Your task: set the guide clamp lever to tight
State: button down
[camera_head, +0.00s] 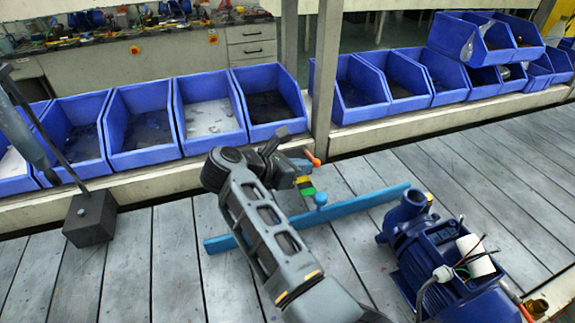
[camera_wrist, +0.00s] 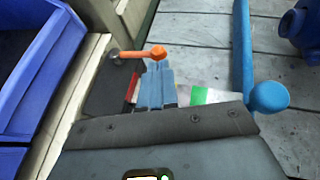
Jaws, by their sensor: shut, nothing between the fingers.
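The guide clamp lever shows in the wrist view as an orange lever (camera_wrist: 136,53) with a round knob, pointing right from a pivot on a dark block. In the head view its orange knob (camera_head: 314,160) shows past my arm. My gripper (camera_wrist: 157,68) is shut and empty, its blue-grey fingertips just below the knob in the wrist view; I cannot tell if they touch it. The blue guide rail (camera_head: 365,201) lies across the slats, with a blue ball knob (camera_wrist: 269,97) beside it. A coloured strip (camera_wrist: 205,96) shows red and green ends, its middle hidden by my fingers.
Blue bins (camera_head: 210,107) line the ledge behind the conveyor; one bin (camera_wrist: 35,70) is close at the left in the wrist view. A blue pump (camera_head: 440,250) with wires stands at the right. A dark block (camera_head: 90,218) with a rod stands left. Slats between are clear.

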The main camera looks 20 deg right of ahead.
jog(key=shift+w+d, duration=0.15)
jog(key=shift+d, duration=0.2)
jog(key=shift+d, duration=0.1)
jog(key=shift+d+n+t, duration=0.15)
jog(key=shift+n+t, duration=0.25)
jog(key=shift+t, duration=0.1)
